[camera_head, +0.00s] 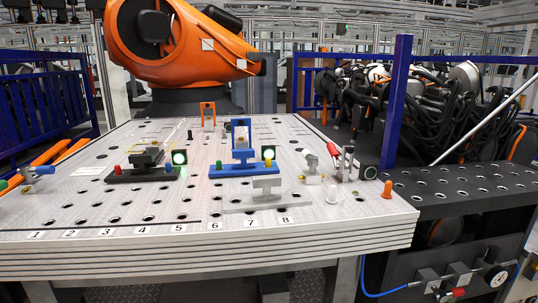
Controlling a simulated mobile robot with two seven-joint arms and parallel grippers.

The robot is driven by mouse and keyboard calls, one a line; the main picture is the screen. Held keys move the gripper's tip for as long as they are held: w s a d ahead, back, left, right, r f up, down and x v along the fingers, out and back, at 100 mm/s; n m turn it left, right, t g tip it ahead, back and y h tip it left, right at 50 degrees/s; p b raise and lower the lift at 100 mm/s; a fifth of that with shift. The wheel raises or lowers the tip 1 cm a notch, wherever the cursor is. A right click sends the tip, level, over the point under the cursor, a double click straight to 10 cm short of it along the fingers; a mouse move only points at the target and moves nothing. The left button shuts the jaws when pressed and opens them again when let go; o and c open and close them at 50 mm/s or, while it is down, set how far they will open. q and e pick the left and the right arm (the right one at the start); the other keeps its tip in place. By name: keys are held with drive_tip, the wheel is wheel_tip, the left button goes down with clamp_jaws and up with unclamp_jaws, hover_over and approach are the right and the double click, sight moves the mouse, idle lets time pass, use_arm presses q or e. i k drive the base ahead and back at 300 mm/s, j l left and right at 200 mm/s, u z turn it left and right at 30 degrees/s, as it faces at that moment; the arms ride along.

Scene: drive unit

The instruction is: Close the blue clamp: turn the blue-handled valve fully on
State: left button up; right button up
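A blue fixture (241,135) with an upright frame and a blue base stands near the table's middle. A green button and a yellow button flank it. At the lower right, below the black side shelf, are pneumatic fittings with a red part (458,293) and a round gauge (499,278). A blue hose (384,291) runs to them. I cannot make out a blue-handled valve there. Neither gripper is in view.
The perforated table (120,225) has number labels along its front. A black fixture (143,173), a grey bracket (266,195) and a red-handled clamp (343,160) stand on it. An orange robot arm (180,40) is behind. A blue post (397,100) rises at right.

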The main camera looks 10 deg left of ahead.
sight(27, 170)
drive_tip(key=u, duration=1.7)
drive_tip(key=i+j+u, duration=0.1)
drive_tip(key=i, duration=0.35)
drive_tip(key=j, duration=0.1)
